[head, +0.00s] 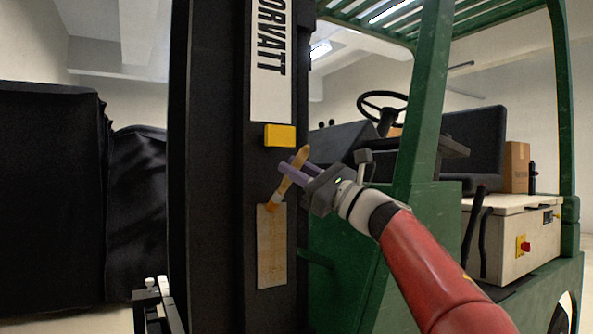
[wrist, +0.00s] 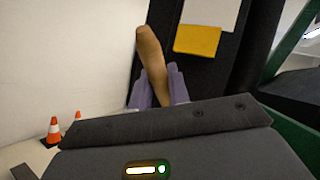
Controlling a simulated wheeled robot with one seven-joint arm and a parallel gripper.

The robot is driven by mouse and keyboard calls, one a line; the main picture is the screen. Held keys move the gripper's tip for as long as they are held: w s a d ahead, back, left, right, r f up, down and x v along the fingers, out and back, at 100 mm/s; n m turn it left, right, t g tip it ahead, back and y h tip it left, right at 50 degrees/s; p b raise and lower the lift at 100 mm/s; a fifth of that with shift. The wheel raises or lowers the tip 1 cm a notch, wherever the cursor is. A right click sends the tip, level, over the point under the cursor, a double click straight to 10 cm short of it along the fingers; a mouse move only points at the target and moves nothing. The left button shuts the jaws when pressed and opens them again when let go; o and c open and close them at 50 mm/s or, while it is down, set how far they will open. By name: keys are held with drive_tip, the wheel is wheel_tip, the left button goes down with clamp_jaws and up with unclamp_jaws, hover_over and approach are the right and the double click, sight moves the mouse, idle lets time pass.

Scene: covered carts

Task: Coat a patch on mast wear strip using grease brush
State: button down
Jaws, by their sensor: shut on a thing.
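The mast wear strip (head: 271,248) is a pale tan vertical plate on the dark mast. Orange-yellow marks show faintly on it. My gripper (head: 291,168) is shut on the wooden handle of the grease brush (head: 301,158). The brush is tilted, its handle end up and its orange-tipped head down at the strip's top edge. Whether the bristles touch the strip is hard to tell. In the wrist view the brush handle (wrist: 151,60) rises between the purple fingers (wrist: 157,88); the brush head and the strip are hidden there.
A yellow block (head: 280,135) sits on the mast (head: 218,180) just above the brush. The green forklift frame (head: 425,110) stands close to my arm on the right. Black covered carts (head: 50,200) stand at left. Orange cones (wrist: 54,130) stand on the floor in the wrist view.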

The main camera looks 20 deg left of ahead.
drive_tip(key=s+d+b, duration=0.5)
drive_tip(key=d+b, duration=0.1)
drive_tip(key=shift+s+d, duration=0.4)
idle(1.2)
